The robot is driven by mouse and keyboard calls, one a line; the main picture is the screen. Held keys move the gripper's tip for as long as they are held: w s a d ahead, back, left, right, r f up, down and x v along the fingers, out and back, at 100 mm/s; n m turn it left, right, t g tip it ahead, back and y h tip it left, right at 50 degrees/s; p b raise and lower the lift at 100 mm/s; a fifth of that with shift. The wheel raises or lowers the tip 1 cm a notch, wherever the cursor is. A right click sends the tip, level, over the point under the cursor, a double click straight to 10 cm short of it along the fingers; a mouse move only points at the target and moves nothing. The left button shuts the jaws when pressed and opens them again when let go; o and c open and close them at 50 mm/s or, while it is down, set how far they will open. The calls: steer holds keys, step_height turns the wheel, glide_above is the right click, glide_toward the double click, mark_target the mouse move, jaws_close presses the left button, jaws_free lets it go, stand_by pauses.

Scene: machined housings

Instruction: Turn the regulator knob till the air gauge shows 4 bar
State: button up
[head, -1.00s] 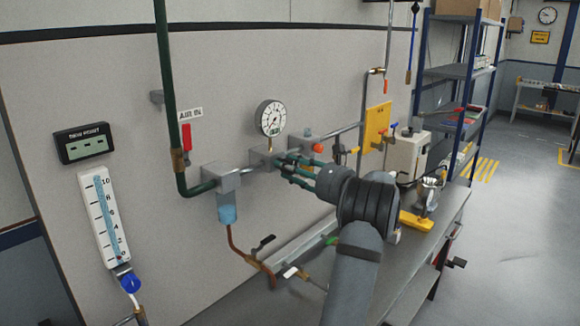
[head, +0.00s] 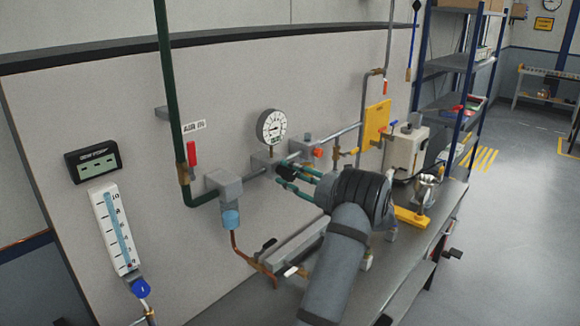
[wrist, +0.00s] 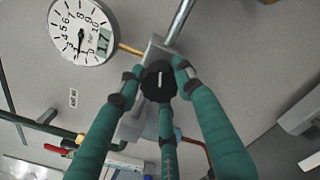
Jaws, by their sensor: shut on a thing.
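The black regulator knob (wrist: 158,84) has a white line mark and sits on a grey block of the air line. My gripper (wrist: 157,88) has green fingers closed around the knob. In the head view my gripper (head: 286,177) is at the regulator, just below the round white air gauge (head: 271,127). The gauge also shows in the wrist view (wrist: 86,27), tilted. Its needle points toward the low numbers, and its small green display seems to read about 1.7, though it is blurred.
A red-handled valve (head: 192,154) hangs on the green pipe left of the regulator. A grey block with a blue bowl (head: 231,219) stands between them. An orange-red part (head: 317,153) and a yellow panel (head: 376,123) are to the right. The bench (head: 424,241) is below.

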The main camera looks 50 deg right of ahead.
steer(key=m+p, duration=0.2)
steer(key=m, duration=0.1)
steer(key=m+p, duration=0.2)
steer(key=p, duration=0.1)
steer(key=shift+a+f+m, duration=0.15)
steer(key=shift+m, duration=0.25)
steer(key=m+p, duration=0.4)
steer(key=shift+f+m, duration=0.15)
steer(key=shift+m, duration=0.15)
steer(key=shift+c, duration=0.2)
steer(key=shift+m+p, duration=0.3)
steer(key=o, duration=0.8)
steer(key=shift+a, duration=0.1)
steer(key=o, duration=0.4)
steer(key=shift+r, duration=0.2)
steer(key=shift+c, duration=0.2)
